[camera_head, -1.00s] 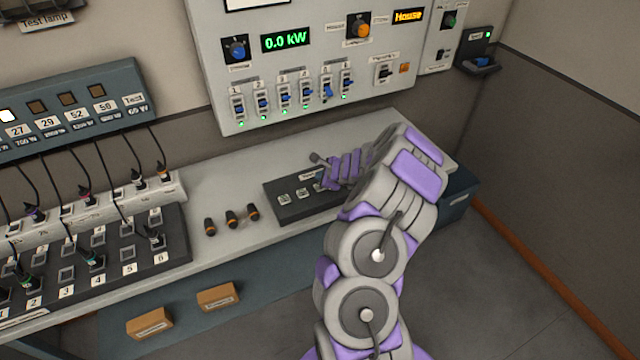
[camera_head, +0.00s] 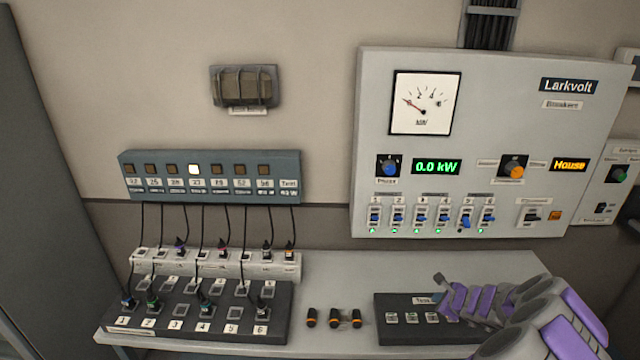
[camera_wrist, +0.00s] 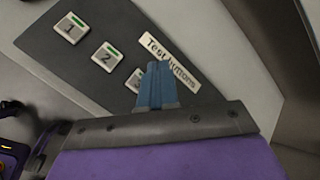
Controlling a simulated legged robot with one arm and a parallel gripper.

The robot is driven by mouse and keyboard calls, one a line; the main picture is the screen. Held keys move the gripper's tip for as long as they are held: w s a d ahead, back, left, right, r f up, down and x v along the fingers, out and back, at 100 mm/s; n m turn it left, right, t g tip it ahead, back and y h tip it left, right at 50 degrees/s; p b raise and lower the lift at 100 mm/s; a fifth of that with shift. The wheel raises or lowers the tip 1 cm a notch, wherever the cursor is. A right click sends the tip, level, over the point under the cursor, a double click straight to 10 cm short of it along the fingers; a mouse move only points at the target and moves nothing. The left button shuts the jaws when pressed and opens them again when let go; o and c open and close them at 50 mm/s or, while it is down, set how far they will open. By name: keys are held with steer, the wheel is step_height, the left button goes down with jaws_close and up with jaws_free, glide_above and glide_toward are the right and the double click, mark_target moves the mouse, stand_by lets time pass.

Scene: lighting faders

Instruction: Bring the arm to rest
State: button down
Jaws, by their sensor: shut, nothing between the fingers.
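My gripper (camera_head: 441,281) shows at the lower right of the head view, at the end of my purple and grey arm. In the wrist view its blue fingers (camera_wrist: 157,86) are together with nothing between them. They are over the dark test-button panel (camera_wrist: 55,45), near the "Test buttons" label (camera_wrist: 172,60) and partly in front of one button. Whether the fingertips touch the panel cannot be told. The panel also shows in the head view (camera_head: 385,335), with my arm covering its right part.
A Larkvolt breaker board (camera_head: 500,120) with switches and knobs hangs behind the desk (camera_head: 345,270). A patch panel (camera_head: 180,335) with several cables stands at left. Several black and orange plugs (camera_head: 334,318) lie between it and the test-button panel. A lamp box (camera_head: 210,165) is on the wall.

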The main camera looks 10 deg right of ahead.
steer(key=w+a+r+n+y, duration=0.2)
steer(key=a+r+n, duration=0.3)
steer(key=a, duration=0.4)
steer(key=w+a+r+n+y, duration=0.2)
steer(key=a+r+y, duration=0.1)
steer(key=a+r, duration=0.45)
steer(key=s+a+r+n+g+y, duration=0.1)
steer(key=s+a+r+n, duration=0.2)
steer(key=a, duration=0.4)
steer(key=s+a+r+n+g+y, duration=0.1)
steer(key=s+a+r+n, duration=0.15)
steer(key=a, duration=0.35)
steer(key=s+a+r+n+g+y, duration=0.1)
steer(key=s+a+r+n, duration=0.15)
steer(key=a, duration=0.45)
steer(key=s+a+r+n+g+h+b, duration=0.1)
steer(key=s+a+n+g, duration=0.25)
steer(key=s, duration=0.55)
steer(key=s+a+r+n+g+h, duration=0.15)
steer(key=s+a+n, duration=0.3)
steer(key=s, duration=0.55)
steer(key=s+d+f+n+g+h, duration=0.1)
steer(key=s+d, duration=0.3)
steer(key=s, duration=0.5)
steer(key=s+d+n+g+h, duration=0.2)
steer(key=s+d+n+h, duration=0.1)
steer(key=s, duration=0.6)
steer(key=shift+s+d+f+h+b, duration=0.3)
steer(key=shift+d+h+b, duration=0.2)
steer(key=shift+d, duration=0.2)
